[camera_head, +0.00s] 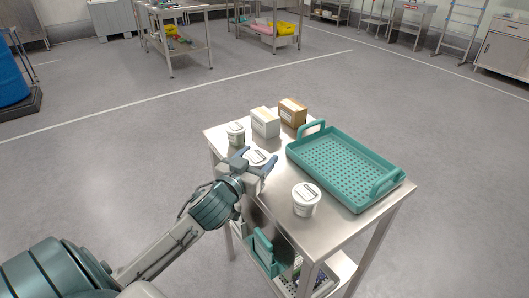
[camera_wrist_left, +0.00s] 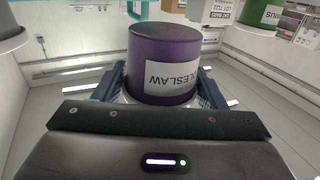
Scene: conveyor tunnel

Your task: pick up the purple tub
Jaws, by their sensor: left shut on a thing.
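The purple tub (camera_wrist_left: 163,60) fills the middle of the left wrist view, with a white label on its side that appears upside down and reads in part "LESLAW". In the head view only its pale lid (camera_head: 258,157) shows, near the left edge of the steel table. My left gripper (camera_head: 257,160) is shut on the tub, with one finger on each side of it. The gripper hides the tub's body in the head view, so I cannot tell whether its base touches the table. My right gripper is not in view.
On the steel table (camera_head: 273,205), a lidded tub (camera_head: 235,133) stands behind the gripper and another (camera_head: 305,199) at the front. A white box (camera_head: 265,122) and a brown box (camera_head: 293,112) stand at the back. An empty teal tray (camera_head: 303,157) takes the right side.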

